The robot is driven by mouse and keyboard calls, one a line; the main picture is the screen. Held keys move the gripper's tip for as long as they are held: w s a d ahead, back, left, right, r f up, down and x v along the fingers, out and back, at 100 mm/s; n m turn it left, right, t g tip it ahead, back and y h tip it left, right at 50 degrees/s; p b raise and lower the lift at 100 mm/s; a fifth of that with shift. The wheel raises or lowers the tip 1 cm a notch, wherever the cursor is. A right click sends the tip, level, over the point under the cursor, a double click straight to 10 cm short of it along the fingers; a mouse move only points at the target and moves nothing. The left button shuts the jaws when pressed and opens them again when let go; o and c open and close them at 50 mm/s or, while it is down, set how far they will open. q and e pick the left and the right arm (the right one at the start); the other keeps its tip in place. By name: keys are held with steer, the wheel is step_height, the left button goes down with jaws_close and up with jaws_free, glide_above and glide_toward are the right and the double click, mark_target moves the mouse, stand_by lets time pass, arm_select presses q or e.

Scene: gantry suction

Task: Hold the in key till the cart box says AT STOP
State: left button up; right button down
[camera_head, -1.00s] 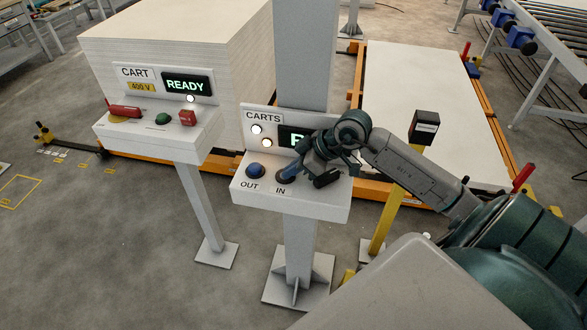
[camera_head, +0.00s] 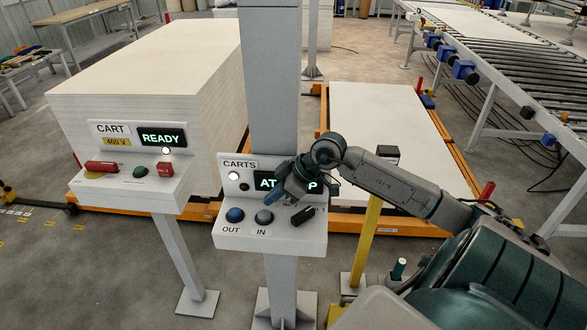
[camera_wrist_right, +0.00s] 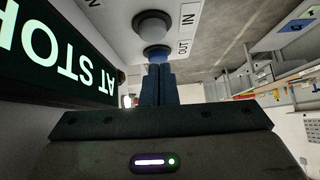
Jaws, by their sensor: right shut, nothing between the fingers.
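The cart box (camera_head: 227,240), labelled CARTS, stands on a post. Its display (camera_head: 264,183) is partly hidden by my right gripper in the head view. In the wrist view the display (camera_wrist_right: 75,70) reads AT STOP. The grey IN key (camera_head: 264,217) is uncovered, and the blue OUT key (camera_head: 235,215) is left of it. My right gripper (camera_head: 287,203) is shut and empty, above and to the right of the IN key, apart from it. The IN key (camera_wrist_right: 152,24) also shows beyond the fingertips in the wrist view. My left gripper is out of view.
A black selector (camera_head: 302,215) sits right of the IN key, close to my gripper. A second box (camera_head: 125,192) labelled CART reads READY at the left. A yellow post (camera_head: 367,235) stands to the right. A tall sheet stack (camera_head: 140,75) is behind.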

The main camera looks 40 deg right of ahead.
steer(key=shift+s+d+r, duration=0.15)
steer(key=shift+d+r, duration=0.1)
steer(key=shift+d, duration=0.3)
steer(key=shift+s+d+r, duration=0.15)
steer(key=shift+d+r, duration=0.1)
steer(key=shift+d, duration=0.3)
arm_select(q)
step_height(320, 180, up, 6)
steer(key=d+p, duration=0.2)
steer(key=p, duration=0.4)
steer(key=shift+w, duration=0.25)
arm_select(e)
steer(key=v, duration=0.6)
steer(key=shift+a+r, duration=0.25)
steer(key=shift+a, duration=0.15)
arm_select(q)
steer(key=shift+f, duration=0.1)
